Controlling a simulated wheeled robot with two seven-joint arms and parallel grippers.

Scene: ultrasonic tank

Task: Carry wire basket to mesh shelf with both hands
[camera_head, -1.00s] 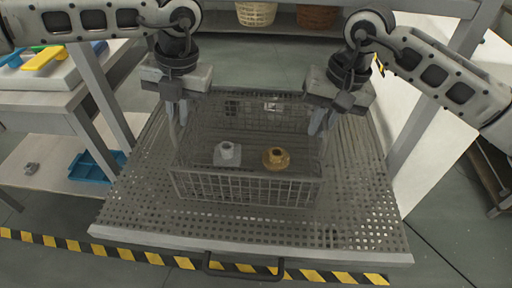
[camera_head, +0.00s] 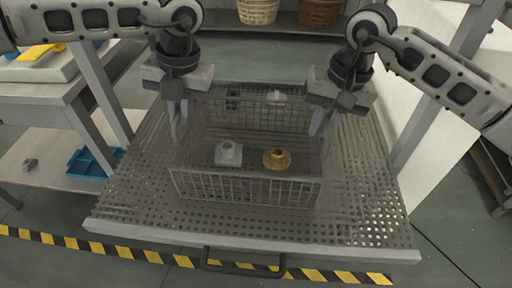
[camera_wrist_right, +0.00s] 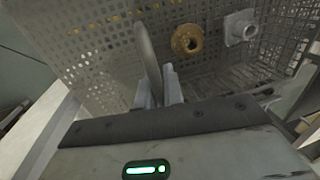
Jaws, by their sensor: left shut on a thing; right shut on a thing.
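The wire basket (camera_head: 246,188) is over the perforated mesh shelf (camera_head: 135,206) in the head view. A grey flanged fitting (camera_head: 228,154) and a brass fitting (camera_head: 277,159) are inside it. My left gripper (camera_head: 179,125) is shut on the basket's left side. My right gripper (camera_head: 319,120) is shut on its right side; in the right wrist view its fingers (camera_wrist_right: 160,88) close on a curved handle (camera_wrist_right: 146,50). The brass fitting (camera_wrist_right: 187,40) and grey fitting (camera_wrist_right: 240,27) also show there. I cannot tell whether the basket's underside touches the mesh.
The shelf has a front handle (camera_head: 243,268) and posts beside it. A side table (camera_head: 48,92) at left has a blue tray (camera_head: 95,163) on its lower level. Two woven baskets (camera_head: 257,11) stand at the back. Striped tape (camera_head: 120,252) crosses the floor.

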